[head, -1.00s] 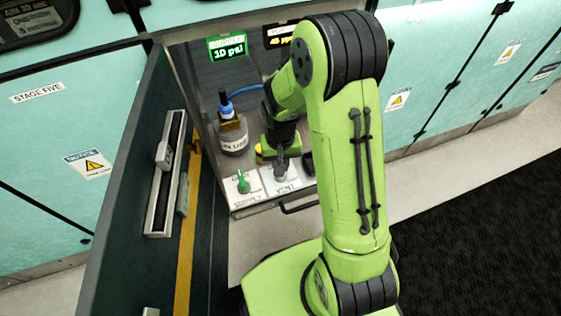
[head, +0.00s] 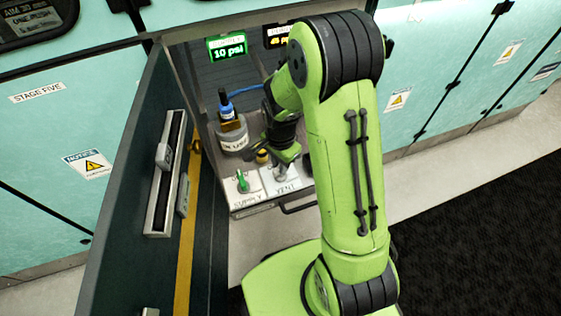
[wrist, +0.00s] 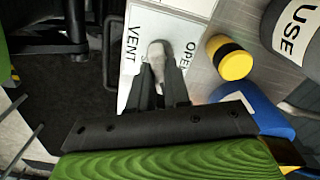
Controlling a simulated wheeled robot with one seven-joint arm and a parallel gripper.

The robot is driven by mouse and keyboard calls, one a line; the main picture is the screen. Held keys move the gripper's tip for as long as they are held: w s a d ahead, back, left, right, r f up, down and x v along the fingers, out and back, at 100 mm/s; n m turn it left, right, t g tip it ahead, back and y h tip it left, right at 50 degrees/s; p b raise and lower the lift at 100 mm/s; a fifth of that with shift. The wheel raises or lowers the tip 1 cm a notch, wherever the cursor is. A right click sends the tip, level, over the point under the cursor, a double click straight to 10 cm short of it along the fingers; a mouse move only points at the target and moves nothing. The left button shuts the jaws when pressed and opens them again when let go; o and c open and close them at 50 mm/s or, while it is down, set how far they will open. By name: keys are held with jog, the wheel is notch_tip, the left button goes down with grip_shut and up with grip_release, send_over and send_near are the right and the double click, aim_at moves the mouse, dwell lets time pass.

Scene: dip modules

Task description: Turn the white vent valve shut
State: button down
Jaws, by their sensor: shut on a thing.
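The white vent valve (wrist: 156,50) stands on a white plate marked VENT and OPEN (wrist: 180,15) in the wrist view. My gripper (wrist: 158,78) is shut on the valve's handle, with one dark finger on each side. In the head view my gripper (head: 283,165) reaches down to the vent plate (head: 285,185), and my fingers hide part of the valve. The exact angle of the handle is hard to tell.
The green supply valve (head: 242,182) is just left of the vent. A bottle in a holder (head: 233,135) stands behind, and a yellow and black cylinder (wrist: 229,57) is beside the vent plate. A green display (head: 228,49) reads 10 psi. The open dark door (head: 135,190) bounds the left.

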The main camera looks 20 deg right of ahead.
jog(key=m, duration=0.4)
jog(key=shift+m, duration=0.4)
dwell(0.4)
jog(key=c, duration=1.1)
grip_release()
notch_tip(320, 180, up, 16)
jog(key=p, duration=0.5)
jog(key=shift+f, duration=0.1)
